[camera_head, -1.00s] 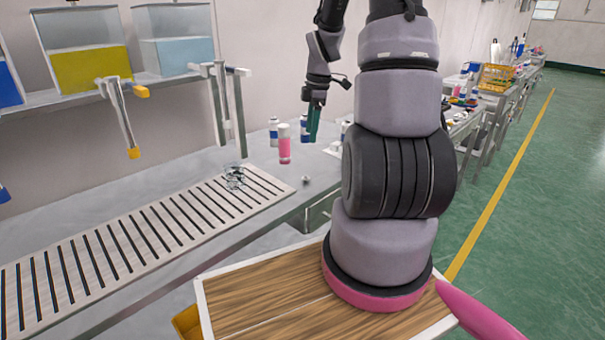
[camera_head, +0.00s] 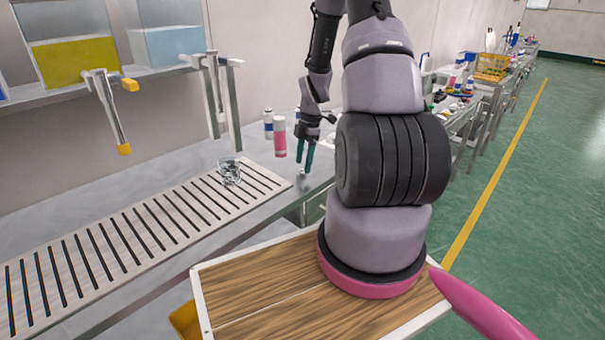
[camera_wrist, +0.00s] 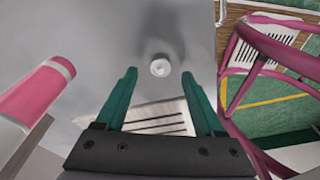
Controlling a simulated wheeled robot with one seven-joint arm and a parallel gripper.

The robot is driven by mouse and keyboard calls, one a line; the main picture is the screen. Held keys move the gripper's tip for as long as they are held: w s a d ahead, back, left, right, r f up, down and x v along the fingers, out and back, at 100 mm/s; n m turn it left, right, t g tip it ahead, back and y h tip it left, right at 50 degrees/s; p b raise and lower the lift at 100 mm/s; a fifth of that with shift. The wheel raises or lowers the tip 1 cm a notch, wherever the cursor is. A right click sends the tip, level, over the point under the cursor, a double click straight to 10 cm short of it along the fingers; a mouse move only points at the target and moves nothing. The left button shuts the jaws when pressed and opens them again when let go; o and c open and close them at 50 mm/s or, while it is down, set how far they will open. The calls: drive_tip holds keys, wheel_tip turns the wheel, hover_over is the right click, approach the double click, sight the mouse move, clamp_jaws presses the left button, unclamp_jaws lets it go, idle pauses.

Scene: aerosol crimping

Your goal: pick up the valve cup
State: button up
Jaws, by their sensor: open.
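The valve cup, a small pale round piece (camera_wrist: 160,68), sits on the grey bench top (camera_head: 235,145). In the wrist view it appears between the tips of my gripper (camera_wrist: 159,74), whose two green fingers are spread with nothing held. In the head view my gripper (camera_head: 304,166) points down at the bench near its front edge, with the fingers apart. The cup is tiny there and mostly lost between the fingertips. I cannot tell how far above it the fingertips are.
A pink can with a white top (camera_head: 279,137) stands just left of my gripper; it also shows in the wrist view (camera_wrist: 37,95). A blue-and-white can (camera_head: 268,123) is behind it. A slotted rack (camera_head: 130,235) with a wiry clear item (camera_head: 229,173) lies to the left.

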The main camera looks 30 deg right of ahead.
drive_tip(key=shift+a+f, duration=0.15)
drive_tip(key=shift+f, duration=0.8)
drive_tip(key=shift+c, duration=0.3)
clamp_jaws()
